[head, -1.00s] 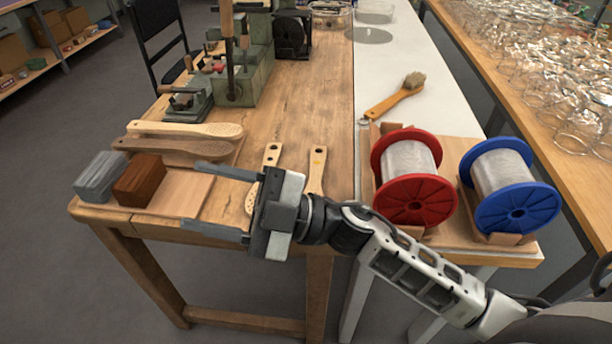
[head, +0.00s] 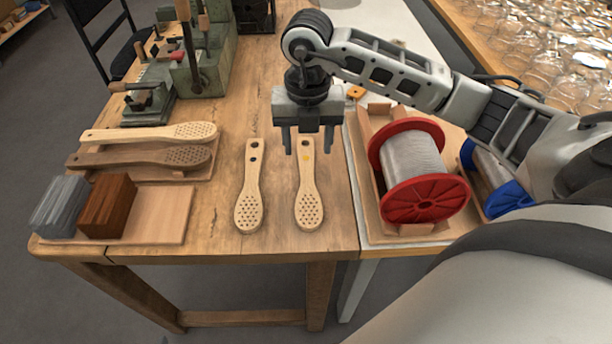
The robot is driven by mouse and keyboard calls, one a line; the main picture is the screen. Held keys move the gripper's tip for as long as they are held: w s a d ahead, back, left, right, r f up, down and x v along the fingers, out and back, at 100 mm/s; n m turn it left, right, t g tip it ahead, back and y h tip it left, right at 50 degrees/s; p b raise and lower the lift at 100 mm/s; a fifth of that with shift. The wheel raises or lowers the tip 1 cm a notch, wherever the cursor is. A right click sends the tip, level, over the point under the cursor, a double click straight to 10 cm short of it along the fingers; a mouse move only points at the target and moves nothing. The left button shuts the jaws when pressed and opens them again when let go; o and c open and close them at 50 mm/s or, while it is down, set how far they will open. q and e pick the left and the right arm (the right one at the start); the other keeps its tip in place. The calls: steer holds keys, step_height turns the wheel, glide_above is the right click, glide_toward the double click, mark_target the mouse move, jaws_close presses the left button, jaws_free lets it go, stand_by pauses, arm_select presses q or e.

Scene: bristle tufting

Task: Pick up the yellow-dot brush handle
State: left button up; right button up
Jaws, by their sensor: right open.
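The yellow-dot brush handle (head: 308,194) lies flat on the wooden table, its drilled head toward the front edge and its narrow end away. A yellow dot shows on its narrow part. My right gripper (head: 307,146) is open and points down over the narrow end of this handle, with a finger on either side in the picture. I cannot tell its exact height; it holds nothing. A similar handle with a dark dot (head: 249,190) lies just to the left, apart from it. My left gripper is not in view.
A red spool (head: 425,200) in a wooden holder stands close on the right, with a blue spool (head: 507,196) beyond. Two more handles (head: 140,157) lie on a rack at the left, near grey and brown blocks (head: 107,205). A green machine (head: 205,60) stands behind.

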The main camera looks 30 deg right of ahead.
mark_target(307, 177)
step_height(307, 177, down, 4)
steer(key=shift+w+d+f+p, duration=0.1)
steer(key=shift+w+f+p, duration=0.1)
steer(key=shift+f, duration=1.2)
steer(key=shift+w+d+f+p, duration=0.1)
steer(key=shift+w+f+p, duration=0.1)
steer(key=shift+f, duration=1.2)
steer(key=c, duration=1.1)
